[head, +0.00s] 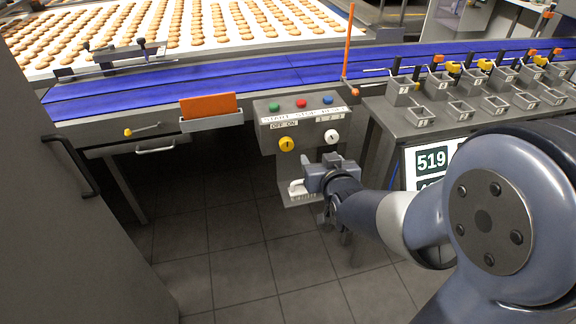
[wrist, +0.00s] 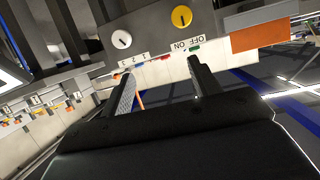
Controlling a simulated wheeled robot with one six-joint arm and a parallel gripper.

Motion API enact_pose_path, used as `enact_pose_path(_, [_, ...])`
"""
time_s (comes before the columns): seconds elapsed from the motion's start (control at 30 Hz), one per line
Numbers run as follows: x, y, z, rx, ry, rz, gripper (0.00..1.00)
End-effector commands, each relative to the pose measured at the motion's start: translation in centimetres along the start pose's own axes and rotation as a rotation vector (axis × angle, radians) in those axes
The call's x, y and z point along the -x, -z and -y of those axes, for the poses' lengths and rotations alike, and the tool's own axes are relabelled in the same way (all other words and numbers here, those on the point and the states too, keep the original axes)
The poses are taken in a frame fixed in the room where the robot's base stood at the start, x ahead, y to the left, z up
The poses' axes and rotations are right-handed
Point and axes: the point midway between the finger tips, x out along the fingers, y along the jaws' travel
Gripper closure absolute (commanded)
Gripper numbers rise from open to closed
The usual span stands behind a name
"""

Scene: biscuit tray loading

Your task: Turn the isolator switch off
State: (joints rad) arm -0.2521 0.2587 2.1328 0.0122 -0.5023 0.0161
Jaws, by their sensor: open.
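The yellow round switch (head: 286,144) is on the front of the grey control panel (head: 266,140), below an OFF ON label (head: 283,125). In the wrist view the yellow switch (wrist: 181,16) is at the top, past the fingertips, with a dark line on its face. I cannot tell exactly which word the line points to. My gripper (head: 322,168) is in front of the panel, below and right of the yellow switch. In the wrist view my gripper (wrist: 161,78) is open, with nothing between its fingers, apart from the switch.
A white knob (head: 332,137) is right of the yellow switch. Green, red and blue buttons (head: 301,103) line the panel top. A white handle (head: 296,187) is lower down, close to my gripper. An orange card in a holder (head: 209,107) hangs left. Blue conveyor (head: 200,75) runs behind.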

Motion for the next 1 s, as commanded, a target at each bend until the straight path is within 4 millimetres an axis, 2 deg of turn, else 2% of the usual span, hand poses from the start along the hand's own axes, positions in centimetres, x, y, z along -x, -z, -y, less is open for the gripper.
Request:
enact_pose_path(0.03, [-1.9, -2.7, 0.8, 0.008, 0.016, -0.041, 0.41])
enact_pose_path(0.2, [-5.0, -5.0, 2.7, 0.027, 0.055, -0.195, 0.41])
enact_pose_path(0.33, [-6.2, -5.8, 3.8, 0.035, 0.073, -0.275, 0.41])
enact_pose_path(0.63, [-7.6, -5.4, 4.3, 0.037, 0.082, -0.320, 0.41])
enact_pose_path(1.0, [-13.6, -3.5, 4.8, 0.037, 0.081, -0.319, 0.41])
